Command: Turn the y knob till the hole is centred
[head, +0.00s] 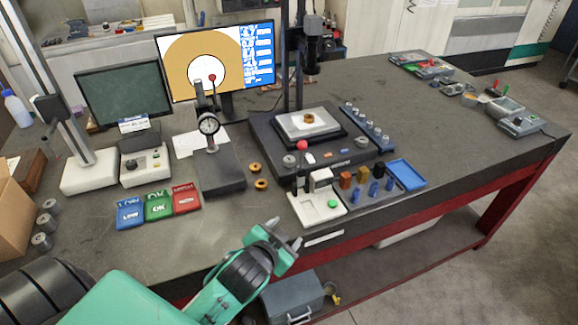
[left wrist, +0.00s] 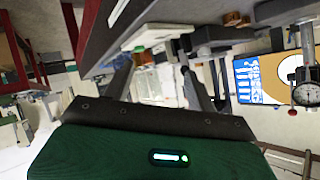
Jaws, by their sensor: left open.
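The monitor (head: 262,42) shows a tan ring around a white hole (head: 203,63). The measuring stage (head: 296,120) carries a small brass ring (head: 308,118) on a light plate. A round grey knob (head: 289,161) is at its front left corner and another dark knob (head: 362,142) at its front right. I cannot tell which is the y knob. My left gripper (head: 285,233) is open and empty at the table's front edge, apart from both knobs; its fingers show in the left wrist view (left wrist: 157,68).
A dial gauge stand (head: 218,172), brass rings (head: 260,183) and red, green and blue trays (head: 158,207) are left. A blue tray (head: 407,174) is right.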

